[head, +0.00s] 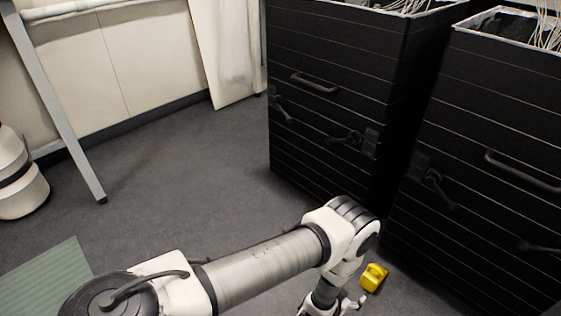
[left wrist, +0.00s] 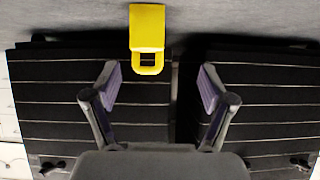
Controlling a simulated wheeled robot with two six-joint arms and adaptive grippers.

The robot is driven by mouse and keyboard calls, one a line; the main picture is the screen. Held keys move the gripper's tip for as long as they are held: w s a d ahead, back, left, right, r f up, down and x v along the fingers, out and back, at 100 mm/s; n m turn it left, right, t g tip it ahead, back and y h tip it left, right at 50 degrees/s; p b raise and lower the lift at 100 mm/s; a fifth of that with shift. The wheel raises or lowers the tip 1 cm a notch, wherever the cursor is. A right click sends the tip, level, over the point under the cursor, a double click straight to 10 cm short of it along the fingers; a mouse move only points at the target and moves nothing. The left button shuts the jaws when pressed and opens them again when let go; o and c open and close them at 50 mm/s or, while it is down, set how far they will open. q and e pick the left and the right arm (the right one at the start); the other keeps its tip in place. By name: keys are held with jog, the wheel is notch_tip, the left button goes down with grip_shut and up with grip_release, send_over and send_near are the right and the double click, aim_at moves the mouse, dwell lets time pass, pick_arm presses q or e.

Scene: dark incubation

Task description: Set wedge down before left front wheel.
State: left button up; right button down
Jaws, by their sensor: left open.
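The yellow wedge (head: 373,277) sits on the grey floor, near the gap between the two black cabinets. It has a loop handle. In the left wrist view the wedge (left wrist: 147,28) lies beyond my open fingertips, with its handle towards them, slightly left of centre. My left gripper (left wrist: 160,82) is open and empty, apart from the wedge. In the head view the gripper is partly cut off at the bottom edge, left of the wedge. No wheel can be made out in either view. My right gripper is not in view.
Two tall black cabinets with handles and latches, a left one (head: 325,95) and a right one (head: 490,150), hold wires on top. A table leg (head: 62,115) and a white rounded object (head: 20,185) stand at left. A green mat (head: 45,277) lies lower left. The middle floor is clear.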

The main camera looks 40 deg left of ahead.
pick_arm(q)
jog(key=s+a+r+g, duration=0.2)
jog(key=s+r+g, duration=0.1)
jog(key=s, duration=0.6)
jog(key=s+a+r+g, duration=0.2)
jog(key=s+g, duration=0.3)
jog(key=s, duration=0.4)
jog(key=s+a+r+n+g, duration=0.1)
jog(key=s+a+r+g, duration=0.2)
jog(key=s, duration=0.6)
jog(key=shift+s+r+g, duration=0.35)
jog(key=shift+r+g, duration=0.05)
jog(key=shift+r, duration=0.25)
